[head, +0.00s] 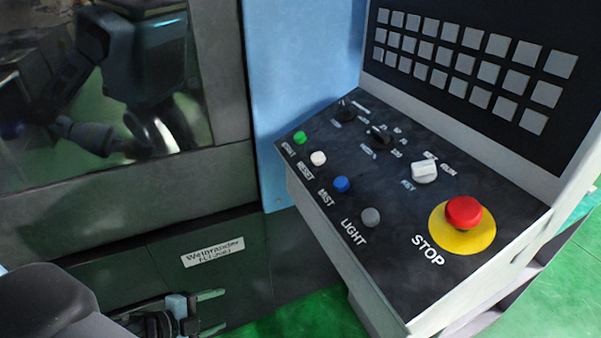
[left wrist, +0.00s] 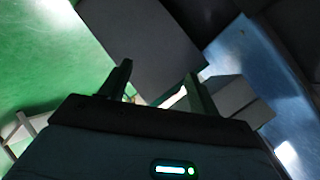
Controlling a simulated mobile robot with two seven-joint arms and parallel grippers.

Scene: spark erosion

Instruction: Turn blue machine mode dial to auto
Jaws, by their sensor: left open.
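The blue machine (head: 300,75) has a sloped dark control panel (head: 310,225). Near the panel's back edge are a black dial (head: 346,110) and a second black dial (head: 380,135). Their printed labels are too small to read, so I cannot tell which is the mode dial or where it points. My left gripper (head: 213,312) is low at the bottom of the head view, left of the panel and well apart from it. It is open and empty. The left wrist view shows its two spread fingers (left wrist: 158,92). My right gripper is not in view.
The panel also carries a green button (head: 300,137), a white reset button (head: 318,158), a blue button (head: 341,184), a grey light button (head: 371,217), a white key switch (head: 424,172) and a red stop button (head: 463,213). A keypad (head: 470,60) rises behind. Green floor (head: 300,315) lies below.

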